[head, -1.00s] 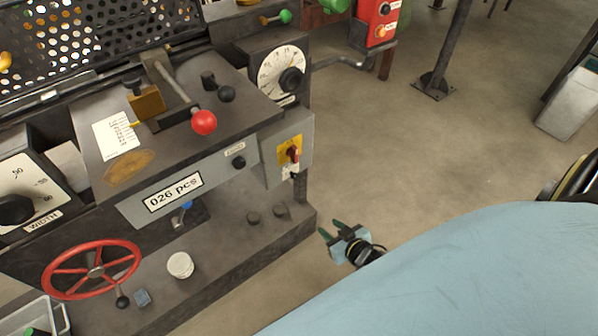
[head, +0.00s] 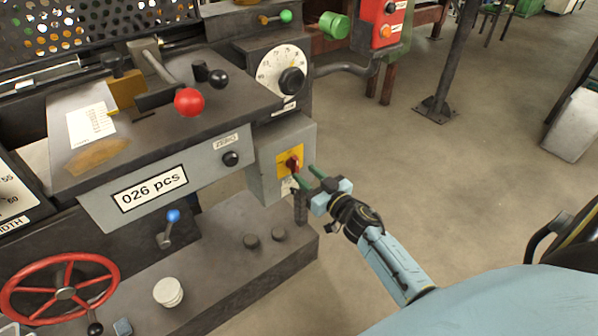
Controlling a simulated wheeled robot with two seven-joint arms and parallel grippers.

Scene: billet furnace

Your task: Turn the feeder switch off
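The feeder switch (head: 293,164) is a red rotary knob on a yellow plate. It sits on the front of a grey box at the right end of the machine. My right gripper (head: 306,176) is just in front of and slightly below the switch, its green fingers pointing at it. The fingers are apart with a gap between them and nothing visible held. One fingertip overlaps the plate's lower edge in the picture; I cannot tell whether it touches. My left gripper is not in view.
A black knob (head: 231,159) and a counter label (head: 150,188) are on the panel to the left. A red-knobbed lever (head: 188,102) stands above. A red handwheel (head: 62,290) is at lower left. A red button box (head: 382,22) stands behind. The floor to the right is open.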

